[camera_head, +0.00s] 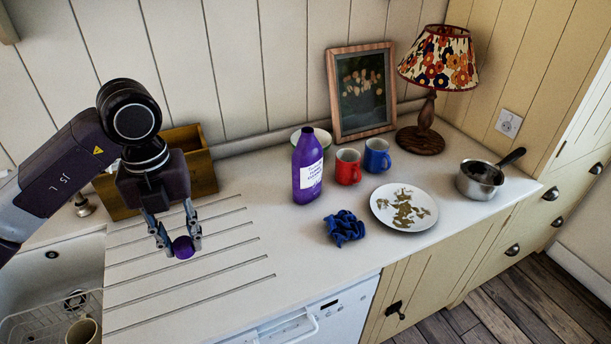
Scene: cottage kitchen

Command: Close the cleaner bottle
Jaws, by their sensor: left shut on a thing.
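The purple cleaner bottle (307,168) stands upright on the counter, left of the mugs, with a white label on its front. Its neck shows a dark top, and no purple cap is seen on it. My left gripper (178,246) is shut on a small purple cap (184,247), over the grooved drainboard at the left. The cap is well apart from the bottle, to its left and nearer the front. My right gripper is not in view.
A red mug (347,167), a blue mug (376,155), a soiled plate (404,225) and a blue cloth (345,228) lie near the bottle. A saucepan (480,180), lamp (424,128) and picture frame (361,91) stand farther right. A wooden box (200,165) is behind my gripper; the sink (60,262) is left.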

